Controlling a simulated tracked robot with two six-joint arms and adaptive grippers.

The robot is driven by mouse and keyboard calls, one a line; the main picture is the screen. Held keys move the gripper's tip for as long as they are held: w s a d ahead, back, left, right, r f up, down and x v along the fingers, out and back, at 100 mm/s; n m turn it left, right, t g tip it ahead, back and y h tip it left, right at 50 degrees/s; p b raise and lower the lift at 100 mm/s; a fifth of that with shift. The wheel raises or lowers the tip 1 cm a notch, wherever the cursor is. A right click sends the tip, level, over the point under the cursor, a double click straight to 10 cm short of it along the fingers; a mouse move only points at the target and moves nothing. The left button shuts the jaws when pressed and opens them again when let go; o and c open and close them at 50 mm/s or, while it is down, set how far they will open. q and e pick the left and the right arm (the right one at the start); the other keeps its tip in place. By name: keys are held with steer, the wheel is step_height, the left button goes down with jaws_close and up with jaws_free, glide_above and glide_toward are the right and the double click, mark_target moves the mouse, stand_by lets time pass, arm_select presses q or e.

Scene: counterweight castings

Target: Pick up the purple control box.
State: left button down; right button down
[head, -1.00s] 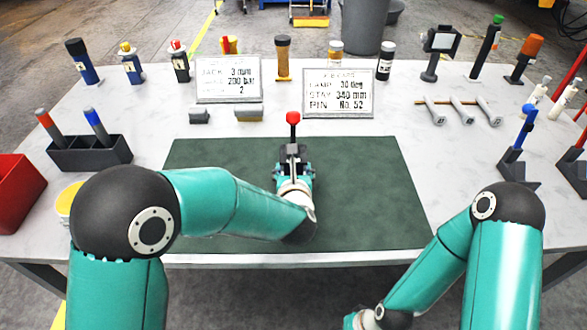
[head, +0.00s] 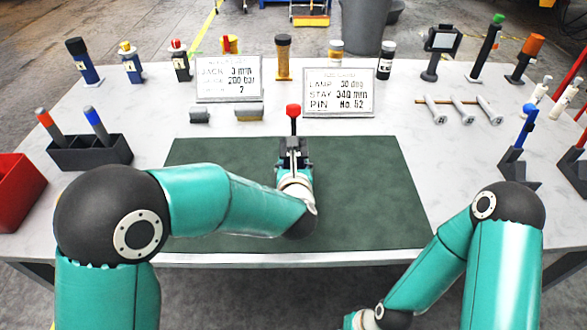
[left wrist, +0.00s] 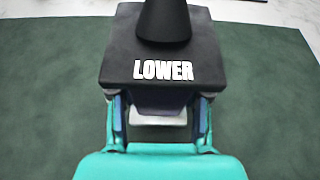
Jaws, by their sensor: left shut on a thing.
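The control box (head: 293,144) is over the green mat, in front of my left arm. It has a dark top, and a lever with a red knob (head: 293,110) stands up from it. In the left wrist view the box (left wrist: 121,62) shows a black top marked "LOWER", with the black base of the lever on it; its lower body looks dark purple-grey. My left gripper (left wrist: 158,108) is shut on this body from both sides, below the top. I cannot tell whether the box's underside touches the mat.
The green mat (head: 375,190) is otherwise clear. Two sign plates (head: 338,93) stand behind it. Bottles and tools line the back edge.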

arm_select(q)
step_height(320, 180, up, 19)
steer(key=p, duration=0.2)
steer(key=shift+f, duration=0.2)
steer(key=shift+f, duration=0.1)
steer(key=shift+f+b, duration=9)
steer(key=shift+b, duration=0.15)
steer(key=shift+f+b, duration=0.75)
steer(key=shift+b, duration=0.05)
steer(key=shift+f+b, duration=0.25)
steer(key=shift+b, duration=0.1)
